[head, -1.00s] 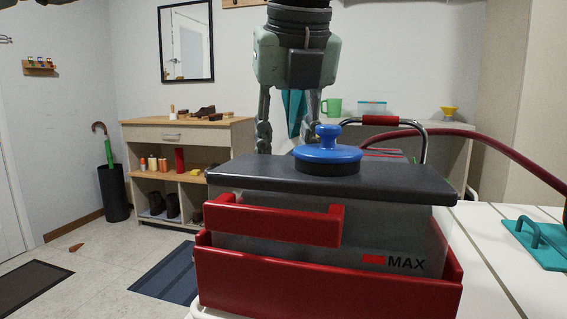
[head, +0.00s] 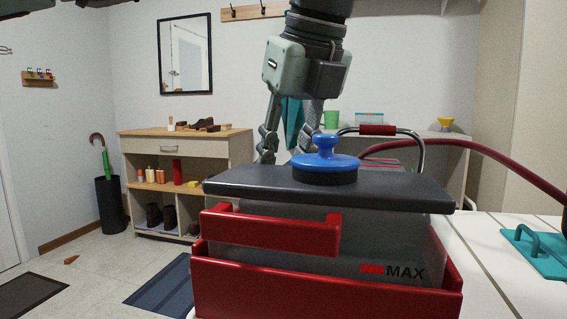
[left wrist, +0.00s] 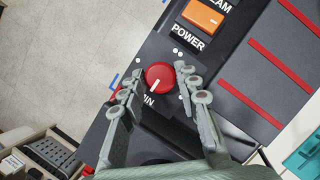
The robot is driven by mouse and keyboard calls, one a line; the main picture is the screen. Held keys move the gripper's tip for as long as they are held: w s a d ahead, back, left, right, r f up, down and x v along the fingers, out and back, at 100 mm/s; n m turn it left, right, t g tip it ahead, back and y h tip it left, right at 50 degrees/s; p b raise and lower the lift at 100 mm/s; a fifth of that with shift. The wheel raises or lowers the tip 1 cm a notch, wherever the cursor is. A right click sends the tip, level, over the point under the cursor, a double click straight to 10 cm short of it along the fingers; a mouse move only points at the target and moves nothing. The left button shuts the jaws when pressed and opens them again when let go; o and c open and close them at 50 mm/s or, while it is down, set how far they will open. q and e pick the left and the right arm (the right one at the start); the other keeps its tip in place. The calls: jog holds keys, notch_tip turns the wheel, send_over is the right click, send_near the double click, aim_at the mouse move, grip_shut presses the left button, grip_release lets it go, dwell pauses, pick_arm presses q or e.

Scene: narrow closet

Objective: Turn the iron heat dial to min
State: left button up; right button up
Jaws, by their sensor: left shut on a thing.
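The round red heat dial (left wrist: 160,76) shows in the left wrist view on the dark panel of the iron station. Its white pointer line slants down and left toward a partly covered label (left wrist: 149,99) reading "IN". My left gripper (left wrist: 158,84) has its fingers on either side of the dial and is shut on it. In the head view the same gripper (head: 287,148) reaches down, tilted, behind the station's dark top (head: 400,188), which hides the dial there. My right gripper is in neither view.
An orange POWER switch (left wrist: 203,17) sits beside the dial. A blue knobbed cap (head: 326,160) and a curved metal handle (head: 421,150) stand close to my gripper. A dark red hose (head: 480,149) runs off right. A teal handled pad (head: 540,252) lies on the white surface.

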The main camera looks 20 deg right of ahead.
pick_arm(q)
jog(key=o, duration=1.2)
jog(key=shift+c, duration=0.2)
jog(key=shift+r, duration=0.1)
jog(key=a+v, duration=0.1)
jog(key=v, duration=1)
jog(key=shift+s+d+r, duration=0.2)
jog(key=shift+d+r, duration=0.2)
jog(key=shift+d, duration=0.1)
